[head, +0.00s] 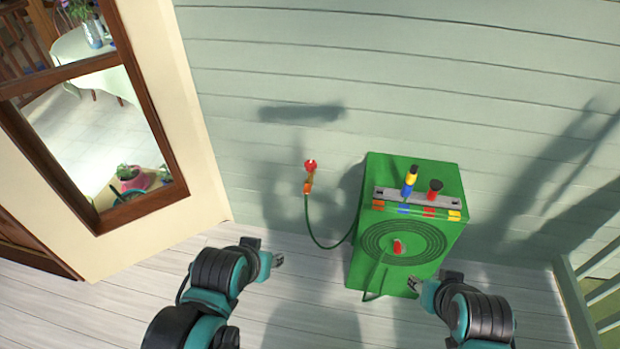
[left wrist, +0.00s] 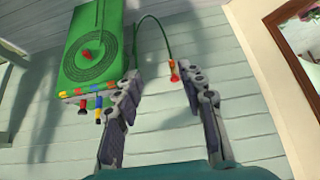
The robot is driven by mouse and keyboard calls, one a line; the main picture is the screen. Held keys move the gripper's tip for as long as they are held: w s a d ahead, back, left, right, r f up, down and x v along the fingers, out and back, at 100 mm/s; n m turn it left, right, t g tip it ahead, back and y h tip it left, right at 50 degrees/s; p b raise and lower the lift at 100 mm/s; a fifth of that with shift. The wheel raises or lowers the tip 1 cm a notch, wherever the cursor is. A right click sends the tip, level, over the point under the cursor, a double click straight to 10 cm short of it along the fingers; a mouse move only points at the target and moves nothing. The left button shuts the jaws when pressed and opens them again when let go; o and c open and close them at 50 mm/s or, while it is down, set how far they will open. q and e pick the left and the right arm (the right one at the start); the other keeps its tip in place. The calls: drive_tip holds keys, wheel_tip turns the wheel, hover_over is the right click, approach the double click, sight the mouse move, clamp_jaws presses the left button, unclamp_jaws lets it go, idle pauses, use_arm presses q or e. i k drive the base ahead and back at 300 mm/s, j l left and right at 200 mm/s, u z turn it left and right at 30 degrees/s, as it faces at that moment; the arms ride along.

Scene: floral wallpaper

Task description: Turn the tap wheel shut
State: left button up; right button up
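The red tap wheel (head: 310,164) sits on a small brass tap on the pale green wall, left of the green hose box. It also shows in the left wrist view (left wrist: 174,78), between my finger tips in the picture, but farther away. A green hose (head: 312,236) with an orange connector runs from the tap down to the box. My left gripper (head: 277,260) is below and left of the tap, apart from it. The left wrist view shows its fingers (left wrist: 160,84) spread and empty. My right gripper (head: 413,284) is by the box's lower right; its opening is unclear.
The green hose box (head: 458,183) stands against the wall, with a coiled-hose front, a red knob and colored nozzles on a grey rack (head: 450,201). A wood-framed window (head: 150,120) is at left, a railing (head: 590,300) at right. The wall around the tap is clear.

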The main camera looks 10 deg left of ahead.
sight(310, 165)
drive_tip(key=i+j+u, duration=0.25)
drive_tip(key=i+j, duration=0.15)
drive_tip(key=i+j+u, duration=0.3)
drive_tip(key=i+j, duration=0.1)
drive_tip(key=i, duration=0.1)
